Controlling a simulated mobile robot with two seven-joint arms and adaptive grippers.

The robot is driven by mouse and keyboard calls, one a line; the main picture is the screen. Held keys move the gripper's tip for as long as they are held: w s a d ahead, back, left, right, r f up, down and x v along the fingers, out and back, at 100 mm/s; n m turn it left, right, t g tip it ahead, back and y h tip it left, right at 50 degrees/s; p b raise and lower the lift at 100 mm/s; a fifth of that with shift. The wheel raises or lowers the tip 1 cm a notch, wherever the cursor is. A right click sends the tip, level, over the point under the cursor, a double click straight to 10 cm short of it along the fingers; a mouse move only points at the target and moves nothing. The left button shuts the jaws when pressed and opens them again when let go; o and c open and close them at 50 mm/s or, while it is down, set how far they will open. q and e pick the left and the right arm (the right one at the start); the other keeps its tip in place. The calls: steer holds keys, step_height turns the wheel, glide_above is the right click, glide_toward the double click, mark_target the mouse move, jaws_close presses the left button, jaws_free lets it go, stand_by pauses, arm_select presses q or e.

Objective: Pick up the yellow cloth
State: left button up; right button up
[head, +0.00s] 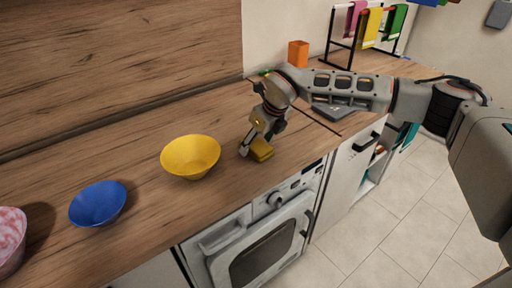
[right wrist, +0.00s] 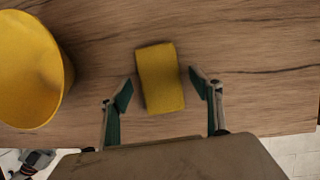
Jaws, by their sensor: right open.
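The yellow cloth (head: 262,151) lies on the wooden counter as a small, folded, block-like piece, just right of the yellow bowl. In the right wrist view the yellow cloth (right wrist: 160,78) lies flat between the two fingers, with a gap on each side. My right gripper (head: 254,144) is open and points down over the cloth, hiding part of it in the head view. In the right wrist view my right gripper (right wrist: 161,86) holds nothing. My left gripper is not in view.
A yellow bowl (head: 190,157) stands close left of my right gripper; a blue bowl (head: 98,204) and pink bowl (head: 10,240) stand further left. An orange cup (head: 298,54) and towel rack (head: 341,47) are behind. The counter's front edge, above an oven (head: 262,250), is near.

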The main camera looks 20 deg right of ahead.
mark_target(257, 145)
steer(key=c, duration=1.2)
step_height(257, 145, up, 20)
steer(key=shift+b, duration=0.45)
